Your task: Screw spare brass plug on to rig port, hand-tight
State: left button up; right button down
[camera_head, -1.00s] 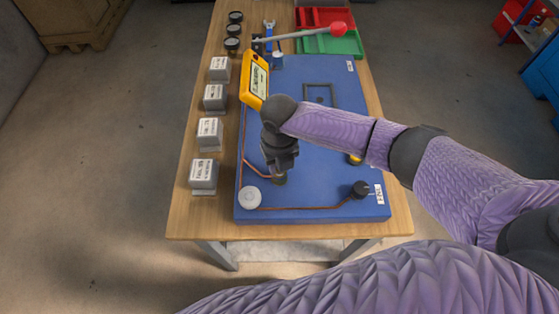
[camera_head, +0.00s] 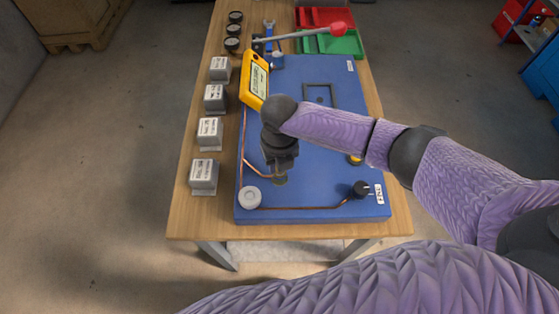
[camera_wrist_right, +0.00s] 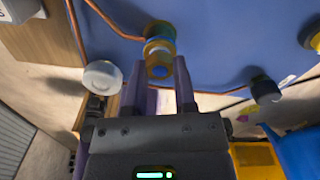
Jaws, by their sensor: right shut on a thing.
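The brass plug (camera_wrist_right: 158,68) is between the fingertips of my right gripper (camera_wrist_right: 161,66) in the right wrist view. It is in line with the brass rig port (camera_wrist_right: 157,32) on the blue panel and meets it, with a pale band between them. How far the threads are engaged cannot be told. In the head view my right gripper (camera_head: 280,168) points down at the panel's lower left, its wrist hiding most of the plug and port. My left gripper is not in view.
The blue panel (camera_head: 310,135) carries a white knob (camera_head: 250,197), a black knob (camera_head: 361,189), copper tubing and another brass fitting (camera_head: 355,160). A yellow meter (camera_head: 255,79) stands near the wrist. Grey blocks (camera_head: 204,174) line the table's left side. Red and green trays (camera_head: 335,44) lie at the back.

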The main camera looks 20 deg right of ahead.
jog(key=m, duration=0.9)
jog(key=shift+f, duration=0.1)
jog(key=m, duration=0.6)
jog(key=shift+s, duration=0.1)
jog(key=m, duration=0.5)
jog(key=shift+a+f+m, duration=0.1)
jog(key=shift+m, duration=0.3)
jog(key=shift+c, duration=2)
grip_release()
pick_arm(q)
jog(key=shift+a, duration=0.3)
pick_arm(e)
jog(key=shift+o, duration=0.3)
